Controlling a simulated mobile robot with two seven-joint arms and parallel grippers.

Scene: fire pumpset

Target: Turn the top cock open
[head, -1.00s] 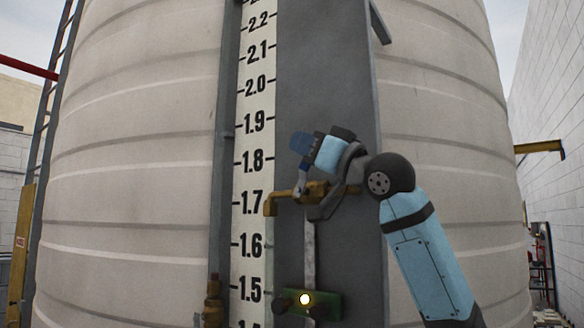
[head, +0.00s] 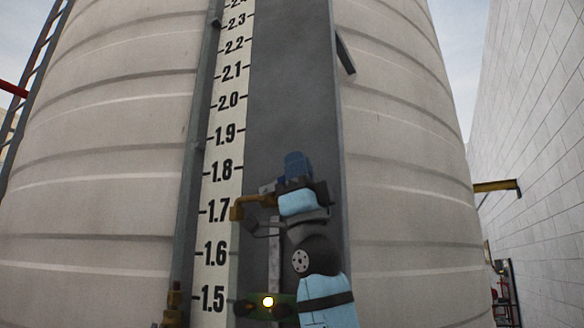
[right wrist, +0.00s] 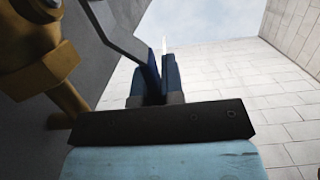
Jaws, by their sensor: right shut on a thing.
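The top cock (head: 258,201) is a brass fitting beside the 1.7 mark of the level gauge, its spout pointing left. In the right wrist view its brass body (right wrist: 38,60) fills the left side. My right gripper (head: 296,163) has dark blue fingers and is just up and right of the cock. In the right wrist view the fingers (right wrist: 154,78) are shut on a thin dark lever (right wrist: 120,35), which seems to be the cock's handle. My gripper and wrist hide the cock's right part and most of the lever in the head view. My left gripper is out of view.
A white scale board (head: 228,150) runs up the large ribbed tank (head: 120,140). A grey panel (head: 290,80) lies behind the cock. A green fitting with a bright light (head: 268,301) is below. A block wall (head: 530,150) stands right.

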